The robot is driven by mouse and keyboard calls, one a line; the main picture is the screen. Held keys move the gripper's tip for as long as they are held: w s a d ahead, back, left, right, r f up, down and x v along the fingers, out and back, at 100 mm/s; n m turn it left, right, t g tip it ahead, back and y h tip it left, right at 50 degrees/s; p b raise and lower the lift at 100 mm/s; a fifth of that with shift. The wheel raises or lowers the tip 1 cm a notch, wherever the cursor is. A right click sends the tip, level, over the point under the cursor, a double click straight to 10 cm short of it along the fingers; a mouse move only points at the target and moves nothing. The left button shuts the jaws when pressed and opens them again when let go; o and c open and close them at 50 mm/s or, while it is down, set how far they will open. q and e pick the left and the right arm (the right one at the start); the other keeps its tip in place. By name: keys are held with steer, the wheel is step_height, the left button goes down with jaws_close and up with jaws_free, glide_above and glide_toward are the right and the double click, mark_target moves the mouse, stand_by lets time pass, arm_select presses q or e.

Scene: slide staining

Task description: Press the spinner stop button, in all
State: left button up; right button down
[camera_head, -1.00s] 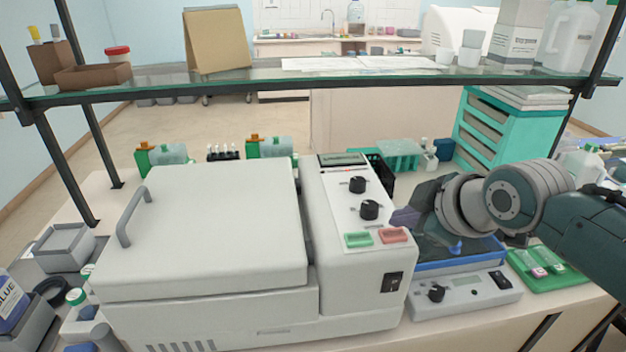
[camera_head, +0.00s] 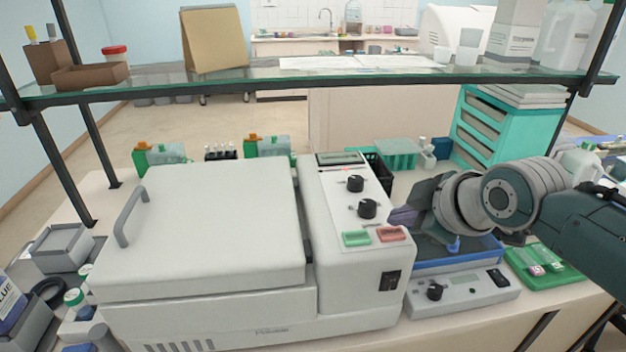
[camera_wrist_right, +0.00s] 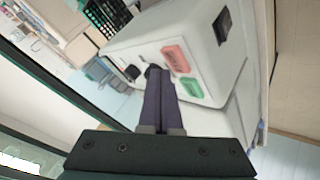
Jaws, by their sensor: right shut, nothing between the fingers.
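The spinner (camera_head: 345,290) is a white machine with a closed lid (camera_head: 215,225) and a control panel on its right side. The panel has two black knobs, a green button (camera_head: 356,238) and a red button (camera_head: 391,234), which looks like the stop button. My right gripper (camera_head: 403,216) is shut and empty, its dark fingertips just behind and right of the red button, seemingly above the panel edge. In the right wrist view the shut fingers (camera_wrist_right: 158,85) point at the panel near the red button (camera_wrist_right: 176,59); the green button (camera_wrist_right: 191,88) is beside it. Contact cannot be told. My left gripper is not in view.
A scale-like device with a blue tray (camera_head: 455,262) stands right of the spinner, under my right gripper. A green tray (camera_head: 570,272) lies farther right. A glass shelf (camera_head: 300,83) spans above the bench. Bottles and a teal drawer unit (camera_head: 505,125) stand behind.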

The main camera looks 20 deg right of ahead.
stand_by(0.3)
steer(key=shift+f+b, duration=0.3)
steer(key=shift+f, duration=0.15)
steer(key=shift+f, duration=0.35)
stand_by(0.4)
stand_by(0.3)
steer(key=shift+r+p, duration=0.7)
steer(key=shift+r, duration=0.1)
